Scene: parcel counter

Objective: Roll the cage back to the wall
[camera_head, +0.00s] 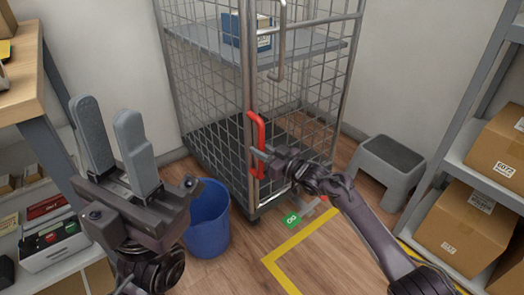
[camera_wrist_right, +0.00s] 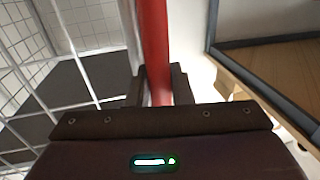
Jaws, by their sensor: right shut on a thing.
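The wire cage (camera_head: 205,115) stands upright on the floor near the back wall, with a grey shelf halfway up and a dark base. A red handle (camera_head: 257,127) is fixed to its near corner post. My right gripper (camera_head: 259,158) is shut on this red handle. In the right wrist view the red bar (camera_wrist_right: 155,45) runs between the two fingers (camera_wrist_right: 158,84). My left gripper (camera_head: 107,112) is in front of the cage at the left, empty, its fingers pointing up with a gap between them. The cage's far wheels are hidden.
A blue bucket (camera_head: 207,232) stands beside the cage's near left corner. A grey step stool (camera_head: 388,165) is to the right. A shelf with cartons (camera_head: 462,228) lines the right side, a wooden counter (camera_head: 22,95) the left.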

